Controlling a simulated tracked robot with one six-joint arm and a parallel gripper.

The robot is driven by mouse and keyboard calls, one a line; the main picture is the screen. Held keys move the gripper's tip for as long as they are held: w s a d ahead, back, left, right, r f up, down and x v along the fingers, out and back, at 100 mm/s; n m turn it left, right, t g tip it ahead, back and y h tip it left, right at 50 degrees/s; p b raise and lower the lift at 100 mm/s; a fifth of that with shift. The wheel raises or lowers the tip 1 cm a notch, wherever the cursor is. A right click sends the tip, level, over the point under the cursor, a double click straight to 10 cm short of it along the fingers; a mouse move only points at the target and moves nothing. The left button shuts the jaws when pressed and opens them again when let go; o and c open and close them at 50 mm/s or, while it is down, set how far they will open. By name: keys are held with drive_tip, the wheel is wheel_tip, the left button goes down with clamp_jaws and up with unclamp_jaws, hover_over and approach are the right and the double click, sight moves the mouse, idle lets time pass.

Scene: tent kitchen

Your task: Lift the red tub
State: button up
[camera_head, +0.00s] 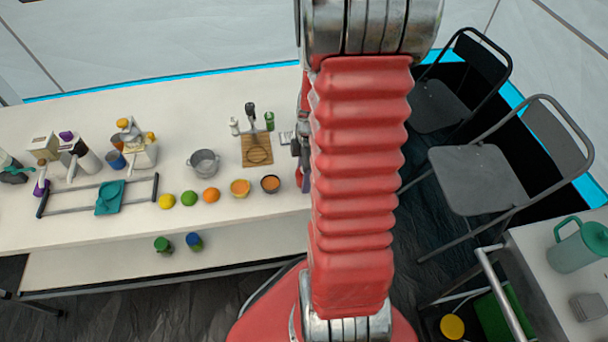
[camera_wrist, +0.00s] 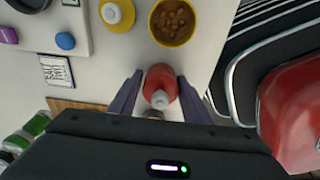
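In the wrist view, a small red container (camera_wrist: 161,81) with a pale grey-white cap stands on the pale table top; I take it to be the red tub. My gripper (camera_wrist: 158,76) is open, with one dark finger on each side of the container. A narrow gap seems to show on both sides; touching cannot be made out clearly. The lower part of the container is partly hidden by its cap and my wrist. In the head view my red arm hides the container and most of my gripper.
Beside the container are a yellow bowl of brown pieces (camera_wrist: 172,22), a yellow-and-white container (camera_wrist: 116,13) and a notepad (camera_wrist: 56,70). In the head view, a wooden board (camera_head: 256,151), a grey pot (camera_head: 204,163) and fruit stand left of my arm. Folding chairs (camera_head: 478,178) stand right.

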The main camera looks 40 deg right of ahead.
drive_tip(key=c, duration=0.4)
drive_tip(key=shift+r, duration=4.5)
